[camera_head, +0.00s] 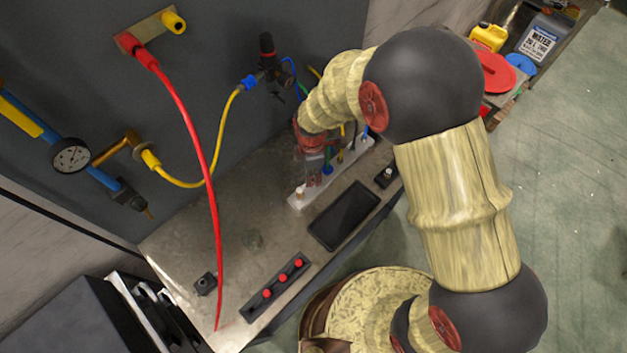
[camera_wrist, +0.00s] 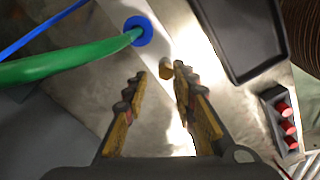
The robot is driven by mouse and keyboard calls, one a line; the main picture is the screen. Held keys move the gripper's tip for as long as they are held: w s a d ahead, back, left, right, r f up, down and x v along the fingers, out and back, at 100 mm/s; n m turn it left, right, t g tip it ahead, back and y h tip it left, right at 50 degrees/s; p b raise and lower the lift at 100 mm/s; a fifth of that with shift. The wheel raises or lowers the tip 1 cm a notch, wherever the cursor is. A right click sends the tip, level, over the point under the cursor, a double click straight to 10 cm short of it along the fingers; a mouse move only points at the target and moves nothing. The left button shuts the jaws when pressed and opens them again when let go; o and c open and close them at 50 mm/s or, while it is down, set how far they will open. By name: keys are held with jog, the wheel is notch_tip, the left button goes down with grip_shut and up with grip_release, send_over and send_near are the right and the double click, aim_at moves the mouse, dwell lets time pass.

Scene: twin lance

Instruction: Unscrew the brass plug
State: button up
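The small brass plug (camera_wrist: 166,68) shows in the wrist view just beyond my fingertips, nearer the right finger. In the head view a small brass-coloured fitting (camera_head: 300,191) stands at the near end of the pale manifold block (camera_head: 298,202); it looks like the same plug. My gripper (camera_wrist: 158,74) is open, with a clear gap and nothing between its fingers. The exact distance from fingertips to plug is hard to tell. In the head view my gripper (camera_head: 312,158) hangs over the manifold, its fingers partly hidden and blurred against the fittings.
A green hose (camera_wrist: 70,64) in a blue collar (camera_wrist: 139,30) is beside the plug. A dark tray (camera_head: 344,215) and a rack with red-topped pegs (camera_head: 277,287) lie on the metal bench (camera_head: 185,245). A red hose (camera_head: 207,180) hangs across the left.

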jog(key=shift+s+d+f, duration=0.1)
jog(key=shift+d, duration=0.1)
jog(key=m, duration=0.4)
jog(key=shift+s+d+m, duration=0.1)
jog(key=shift+d+m, duration=0.1)
jog(key=shift+m, duration=0.1)
jog(key=m, duration=0.3)
jog(key=shift+d+f+m, duration=0.1)
jog(key=shift+m, duration=0.2)
jog(key=m, duration=0.3)
jog(key=shift+s+d+m, duration=0.1)
jog(key=shift+m, duration=0.3)
jog(key=m, duration=0.6)
jog(key=shift+d, duration=0.1)
jog(key=m, duration=0.7)
jog(key=shift+s+d, duration=0.1)
jog(key=shift+d, duration=0.05)
jog(key=shift+c, duration=0.4)
grip_shut()
